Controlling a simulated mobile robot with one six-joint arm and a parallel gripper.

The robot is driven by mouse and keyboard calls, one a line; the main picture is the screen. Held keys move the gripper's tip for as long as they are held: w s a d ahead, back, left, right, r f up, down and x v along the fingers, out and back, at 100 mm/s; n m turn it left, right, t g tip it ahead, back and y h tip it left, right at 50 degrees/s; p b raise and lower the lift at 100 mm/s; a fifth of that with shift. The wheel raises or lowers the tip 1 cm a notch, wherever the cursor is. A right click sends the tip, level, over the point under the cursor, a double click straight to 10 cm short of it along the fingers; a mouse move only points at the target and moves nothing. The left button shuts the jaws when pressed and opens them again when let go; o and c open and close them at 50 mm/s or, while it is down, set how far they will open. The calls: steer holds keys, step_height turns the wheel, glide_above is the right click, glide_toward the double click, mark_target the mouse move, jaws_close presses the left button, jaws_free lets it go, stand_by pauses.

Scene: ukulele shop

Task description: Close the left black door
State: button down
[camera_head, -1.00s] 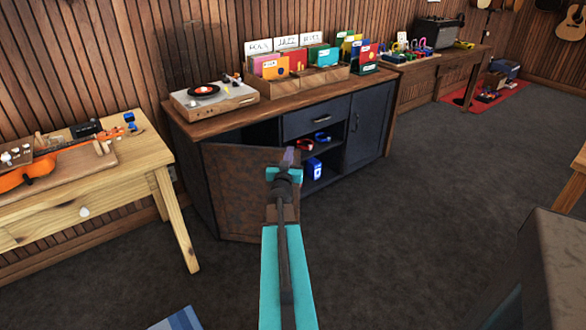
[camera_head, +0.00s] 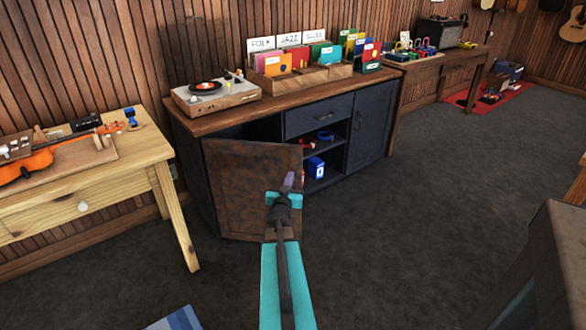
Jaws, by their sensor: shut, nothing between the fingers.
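The left black door (camera_head: 245,183) of the dark cabinet stands open. It swings out toward me from its left side, and its brown, mottled inner face shows. My gripper (camera_head: 288,182) is shut and empty. In the picture it overlaps the lower right part of the door, close to its free edge. I cannot tell whether it touches the door.
A blue box (camera_head: 315,167) and red items sit on the open shelves. A turntable (camera_head: 215,93) and record crates (camera_head: 300,80) stand on the cabinet top. A wooden table (camera_head: 90,180) with a violin stands at left.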

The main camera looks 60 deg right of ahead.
mark_target(295, 154)
steer(key=shift+p+x, duration=0.5)
steer(key=shift+x, duration=6.45)
steer(key=shift+w, duration=0.25)
